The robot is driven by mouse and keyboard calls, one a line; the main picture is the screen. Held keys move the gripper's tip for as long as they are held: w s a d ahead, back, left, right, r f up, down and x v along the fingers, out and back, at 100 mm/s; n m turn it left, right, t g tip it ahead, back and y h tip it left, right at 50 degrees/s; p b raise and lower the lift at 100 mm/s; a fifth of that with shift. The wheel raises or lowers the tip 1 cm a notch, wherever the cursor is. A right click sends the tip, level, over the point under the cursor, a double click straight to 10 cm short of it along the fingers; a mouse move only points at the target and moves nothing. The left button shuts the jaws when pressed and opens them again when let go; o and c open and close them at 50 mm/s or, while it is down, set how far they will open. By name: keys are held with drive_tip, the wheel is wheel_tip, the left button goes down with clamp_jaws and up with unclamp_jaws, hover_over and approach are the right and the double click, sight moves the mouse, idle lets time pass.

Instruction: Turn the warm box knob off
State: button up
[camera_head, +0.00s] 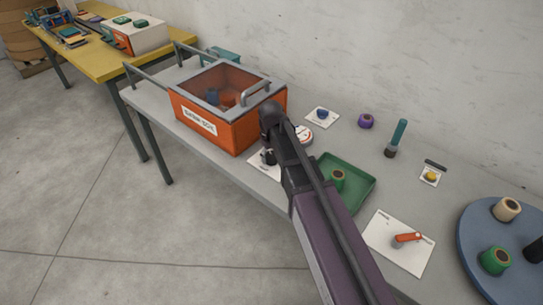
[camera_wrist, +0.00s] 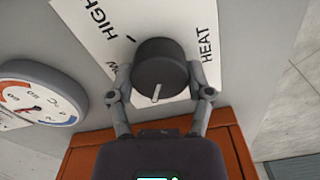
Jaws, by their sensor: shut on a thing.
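The warm box (camera_head: 240,132) is an orange box with a clear-topped lid and grey frame on the grey bench. Its dark round knob (camera_wrist: 161,66) fills the middle of the wrist view, on a white plate (camera_wrist: 125,15) printed HIGH and HEAT, with another label partly covered. The knob's white pointer line faces down in that view, toward my gripper's body. My gripper (camera_wrist: 161,82) is shut on the knob, one finger on each side. In the head view, the knob (camera_head: 268,157) is small and partly hidden by my arm.
A green tray (camera_head: 362,190) with a green spool, a white card with an orange-handled switch (camera_head: 407,240) and a blue turntable (camera_head: 480,237) lie to the right.

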drive_tip(key=shift+s+n, duration=0.1)
drive_tip(key=shift+n, duration=0.2)
drive_tip(key=o, duration=1.1)
drive_tip(key=shift+o, duration=0.2)
